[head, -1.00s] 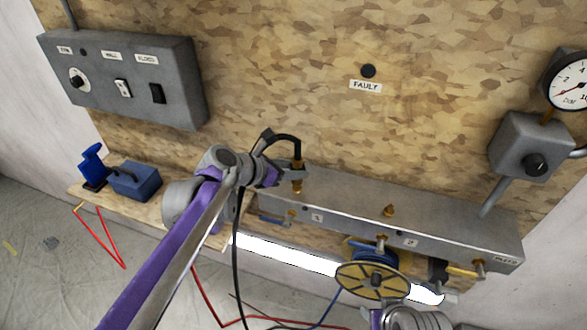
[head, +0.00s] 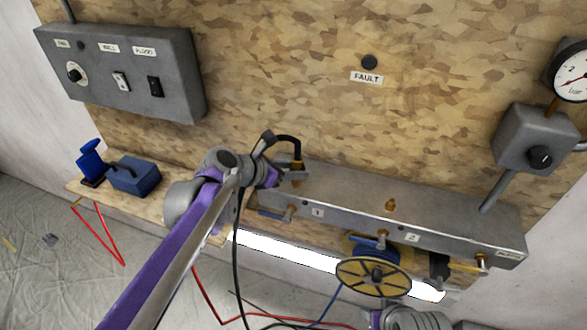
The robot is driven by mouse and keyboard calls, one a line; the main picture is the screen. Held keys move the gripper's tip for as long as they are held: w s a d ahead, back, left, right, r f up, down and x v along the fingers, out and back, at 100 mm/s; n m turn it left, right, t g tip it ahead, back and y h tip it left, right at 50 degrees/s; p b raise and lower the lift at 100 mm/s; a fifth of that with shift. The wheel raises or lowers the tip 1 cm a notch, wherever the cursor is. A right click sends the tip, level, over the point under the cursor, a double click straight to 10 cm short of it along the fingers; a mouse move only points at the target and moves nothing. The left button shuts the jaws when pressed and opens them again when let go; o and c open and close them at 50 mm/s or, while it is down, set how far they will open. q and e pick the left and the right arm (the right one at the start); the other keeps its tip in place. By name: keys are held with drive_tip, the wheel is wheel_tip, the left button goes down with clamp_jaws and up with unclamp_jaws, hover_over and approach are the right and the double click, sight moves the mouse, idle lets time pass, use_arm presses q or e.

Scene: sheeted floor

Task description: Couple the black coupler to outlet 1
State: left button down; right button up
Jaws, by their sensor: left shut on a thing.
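My left gripper (head: 291,174) is shut on the black coupler (head: 297,164), whose brass body shows at the jaws. Its black hose (head: 290,138) arches up and left behind my wrist, then hangs to the floor. The coupler is upright over the left end of the grey manifold (head: 350,203), above the label 1 (head: 317,213). Outlet 1 is hidden behind the gripper and coupler, so I cannot tell whether they are locked together. My right gripper is out of view; only part of that arm shows at the bottom.
Outlet 2's bare brass fitting (head: 390,206) stands on the manifold's top. Valve levers (head: 287,213) and a yellow reel (head: 373,275) with blue hose are at its front. A gauge (head: 570,77) is at right. A blue box (head: 134,177) sits on the bench at left.

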use_arm(q)
drive_tip(key=shift+c, duration=1.7)
unclamp_jaws()
drive_tip(key=v, duration=1.1)
drive_tip(key=s+a+f+m+g+y, duration=0.1)
drive_tip(key=s+a+f+m+y, duration=0.3)
drive_tip(key=s+f+m, duration=0.5)
drive_tip(key=s+a+f+m+g+y+p, duration=0.1)
drive_tip(key=s+a+f+m+y, duration=0.3)
drive_tip(key=s+f+m, duration=0.6)
drive_tip(key=s+a+m, duration=0.2)
drive_tip(key=s+m, duration=0.1)
drive_tip(key=m, duration=0.4)
